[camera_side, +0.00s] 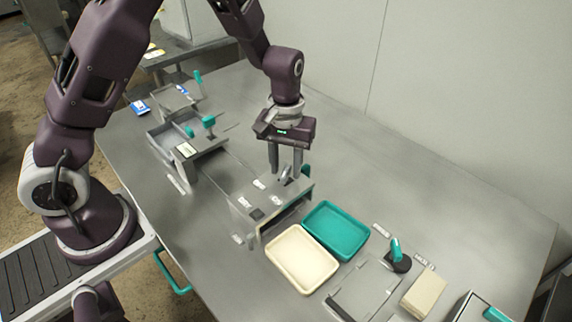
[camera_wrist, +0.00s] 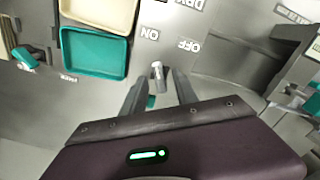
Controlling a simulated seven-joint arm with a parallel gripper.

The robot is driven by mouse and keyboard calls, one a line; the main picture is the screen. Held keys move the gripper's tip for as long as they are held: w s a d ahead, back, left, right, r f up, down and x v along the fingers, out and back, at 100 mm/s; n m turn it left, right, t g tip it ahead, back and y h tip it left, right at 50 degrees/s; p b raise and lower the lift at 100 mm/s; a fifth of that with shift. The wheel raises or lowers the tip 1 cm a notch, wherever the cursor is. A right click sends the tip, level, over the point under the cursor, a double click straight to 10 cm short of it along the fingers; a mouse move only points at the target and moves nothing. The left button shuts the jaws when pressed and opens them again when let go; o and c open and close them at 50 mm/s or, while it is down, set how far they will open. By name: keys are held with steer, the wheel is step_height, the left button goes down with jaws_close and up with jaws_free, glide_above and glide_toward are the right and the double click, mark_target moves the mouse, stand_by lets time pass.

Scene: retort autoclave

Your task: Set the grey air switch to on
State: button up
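The grey air switch is a small lever (camera_wrist: 157,72) in the wrist view, standing on a grey panel with a printed ON label (camera_wrist: 150,33) and OFF label (camera_wrist: 188,45). In the side view the panel is the top of a low metal box (camera_side: 262,203) at the table's middle, and the lever is mostly hidden by the fingers. My gripper (camera_side: 286,175) points down over the box's far part. In the wrist view its two fingers (camera_wrist: 159,78) are apart, one on each side of the lever, with visible gaps. I cannot tell which label the lever leans toward.
A cream tray (camera_side: 301,262) and a teal tray (camera_side: 335,230) lie close to the box. A teal-handled lever (camera_side: 397,256) and a beige block (camera_side: 424,292) stand farther right. Other metal fixtures (camera_side: 200,150) stand at left. The table's far right is clear.

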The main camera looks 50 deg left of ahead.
mark_target(285, 170)
step_height(285, 170, up, 6)
steer(key=shift+w+r, duration=0.1)
steer(key=shift+r, duration=0.35)
steer(key=shift+r, duration=0.2)
steer(key=s+a+r+m+t, duration=0.1)
steer(key=s+r+m+t, duration=0.1)
steer(key=s+r, duration=0.5)
steer(key=s+r+m+t, duration=0.3)
steer(key=s+r, duration=0.5)
steer(key=s, duration=0.7)
steer(key=shift+s+a+m+t, duration=0.3)
steer(key=shift+s+a+m, duration=0.05)
steer(key=shift+a+m, duration=0.05)
